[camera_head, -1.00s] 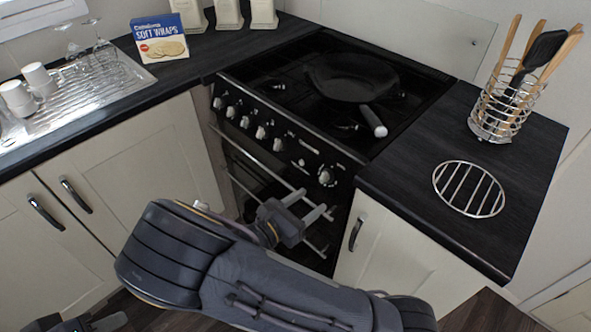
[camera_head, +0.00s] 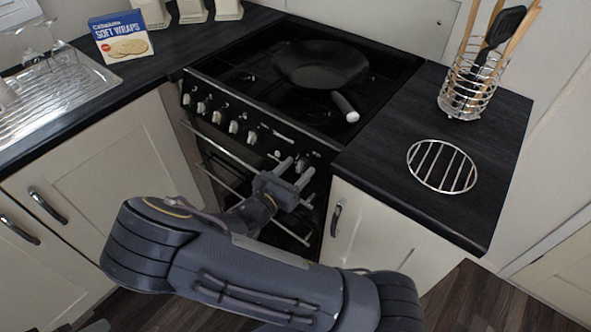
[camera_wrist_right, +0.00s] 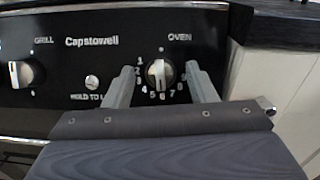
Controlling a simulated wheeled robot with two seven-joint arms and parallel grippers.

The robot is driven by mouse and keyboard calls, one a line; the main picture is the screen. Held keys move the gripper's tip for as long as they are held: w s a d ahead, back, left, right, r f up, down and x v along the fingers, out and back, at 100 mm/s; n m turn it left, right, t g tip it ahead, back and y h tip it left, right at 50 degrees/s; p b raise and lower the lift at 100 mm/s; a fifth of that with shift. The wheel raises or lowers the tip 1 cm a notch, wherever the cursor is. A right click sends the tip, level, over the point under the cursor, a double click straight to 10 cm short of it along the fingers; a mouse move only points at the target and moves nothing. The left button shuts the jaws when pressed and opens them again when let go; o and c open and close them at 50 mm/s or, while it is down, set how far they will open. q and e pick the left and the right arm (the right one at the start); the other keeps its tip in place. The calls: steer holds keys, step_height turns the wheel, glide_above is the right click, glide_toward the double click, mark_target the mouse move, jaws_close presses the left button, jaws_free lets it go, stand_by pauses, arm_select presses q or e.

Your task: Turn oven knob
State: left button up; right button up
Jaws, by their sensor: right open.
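The oven knob (camera_wrist_right: 160,72) is a silver and black dial on the black cooker panel, under the word OVEN with numbers around it. My right gripper (camera_head: 294,169) is open in front of the right end of the panel. In the right wrist view its two fingers (camera_wrist_right: 163,80) stand on the left and right of the knob, with a gap on each side; I cannot tell whether they reach as far as its face. In the head view the fingers partly cover the knob. My left gripper is not in view.
The grill knob (camera_wrist_right: 22,73) and a small button (camera_wrist_right: 92,82) sit left of the oven knob. Oven door handles (camera_head: 235,160) run below the panel. A pan (camera_head: 320,65) is on the hob. A worktop (camera_head: 375,165) with a round trivet (camera_head: 442,167) lies to the right.

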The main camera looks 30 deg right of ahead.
steer(key=c, duration=1)
steer(key=shift+o, duration=0.2)
steer(key=shift+m, duration=0.3)
